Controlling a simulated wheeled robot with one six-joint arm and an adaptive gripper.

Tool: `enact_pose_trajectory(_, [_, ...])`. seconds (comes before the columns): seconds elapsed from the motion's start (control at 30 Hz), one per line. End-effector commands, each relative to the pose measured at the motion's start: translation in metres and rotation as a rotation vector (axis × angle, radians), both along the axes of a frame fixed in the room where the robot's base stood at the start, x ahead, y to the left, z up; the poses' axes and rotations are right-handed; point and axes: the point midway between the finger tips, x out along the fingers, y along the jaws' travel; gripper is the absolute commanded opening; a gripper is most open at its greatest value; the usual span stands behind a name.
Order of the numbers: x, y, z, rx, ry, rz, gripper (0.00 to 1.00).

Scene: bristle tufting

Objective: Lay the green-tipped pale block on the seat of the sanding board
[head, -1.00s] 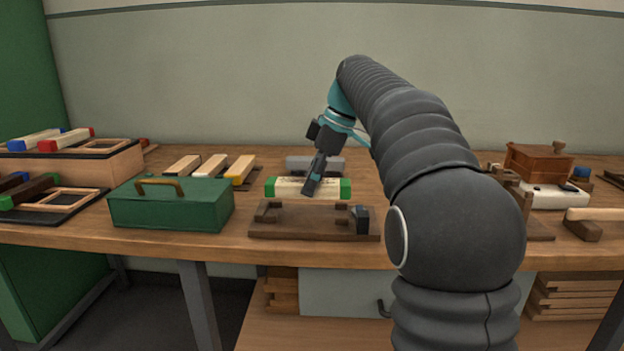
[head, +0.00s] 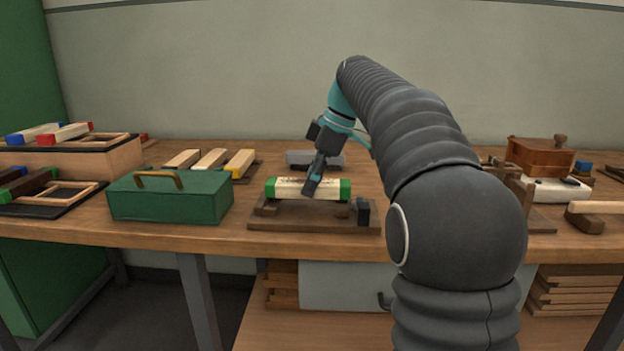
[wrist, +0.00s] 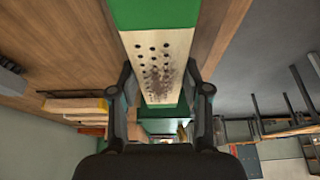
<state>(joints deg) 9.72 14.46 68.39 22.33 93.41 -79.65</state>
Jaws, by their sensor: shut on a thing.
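The green-tipped pale block (head: 290,189) has a green cap at each end and lies level across the sanding board (head: 288,225). In the wrist view, the block (wrist: 158,50) shows rows of dark holes and a dark smudge on its pale face. My gripper (head: 312,188) is shut on the block near its middle, with one finger on each side in the wrist view. The block is at or just above the board's wooden rests; I cannot tell whether it touches them. The block hides the seat's middle. A dark clamp-like piece stands at the board's right end.
A green toolbox (head: 170,197) with a brown handle stands left of the board. Several pale and yellow blocks (head: 210,160) lie behind it. A grey object (head: 302,158) sits behind the board. Trays with coloured-tip blocks are far left. A wooden box (head: 540,157) stands at right.

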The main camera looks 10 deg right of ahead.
Motion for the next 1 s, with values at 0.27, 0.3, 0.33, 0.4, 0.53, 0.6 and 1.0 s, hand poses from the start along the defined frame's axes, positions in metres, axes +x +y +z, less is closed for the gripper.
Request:
enact_pose_trajectory(0.27, [0.000,0.000,-0.009,0.000,0.000,0.000,0.06])
enact_pose_trajectory(0.3, [0.000,0.000,-0.010,0.000,0.000,0.000,0.06])
enact_pose_trajectory(0.33, [0.000,0.000,-0.011,0.000,0.000,0.000,0.06])
enact_pose_trajectory(0.4, [0.000,0.000,-0.014,0.000,0.001,0.000,0.06])
enact_pose_trajectory(0.53, [0.000,0.000,-0.017,0.000,0.001,0.000,0.06])
enact_pose_trajectory(0.6, [0.000,0.000,-0.020,0.000,0.001,0.000,0.06])
enact_pose_trajectory(1.0, [0.000,0.000,-0.023,0.000,0.000,0.000,0.06])
